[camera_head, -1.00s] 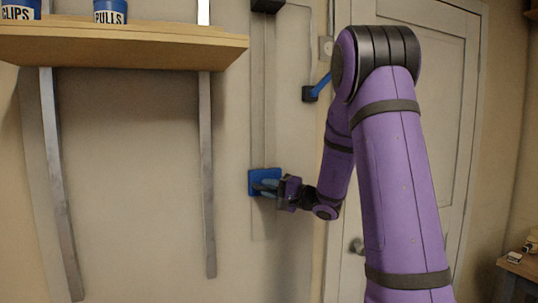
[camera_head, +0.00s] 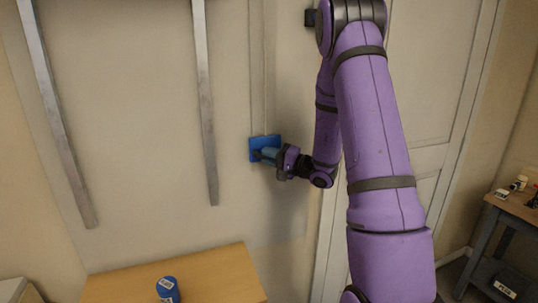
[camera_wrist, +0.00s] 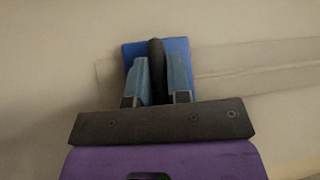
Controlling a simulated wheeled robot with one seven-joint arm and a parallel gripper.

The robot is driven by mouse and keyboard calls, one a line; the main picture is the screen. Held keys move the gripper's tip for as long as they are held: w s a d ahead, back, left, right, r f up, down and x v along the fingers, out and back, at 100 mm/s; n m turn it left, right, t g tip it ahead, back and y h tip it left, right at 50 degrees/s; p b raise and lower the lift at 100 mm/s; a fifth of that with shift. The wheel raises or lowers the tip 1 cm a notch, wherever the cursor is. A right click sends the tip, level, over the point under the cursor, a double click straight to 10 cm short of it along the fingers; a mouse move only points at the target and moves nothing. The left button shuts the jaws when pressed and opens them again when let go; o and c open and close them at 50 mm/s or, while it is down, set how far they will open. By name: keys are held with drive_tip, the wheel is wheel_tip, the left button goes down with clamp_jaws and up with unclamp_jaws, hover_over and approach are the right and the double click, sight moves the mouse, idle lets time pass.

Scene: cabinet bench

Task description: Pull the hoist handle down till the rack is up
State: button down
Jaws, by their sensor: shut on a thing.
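The hoist handle shows as a blue plate (camera_head: 258,143) on a vertical wall track, with a dark bar (camera_wrist: 156,62) standing out from it in the wrist view. My gripper (camera_head: 268,155) is shut on this bar, one finger on each side, in front of the plate. In the wrist view my gripper (camera_wrist: 159,75) hides part of the bar and plate. The rack is not in the head view now; only the lower parts of two metal wall rails (camera_head: 205,100) show left of the handle.
A door (camera_head: 425,100) stands behind my arm. A side table (camera_head: 515,205) with small items is at the right. The wall below the handle looks clear.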

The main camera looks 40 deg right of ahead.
drive_tip(key=c, duration=1.1)
unclamp_jaws()
drive_tip(key=v, duration=1)
drive_tip(key=shift+s+d, duration=0.2)
drive_tip(key=shift+s, duration=0.15)
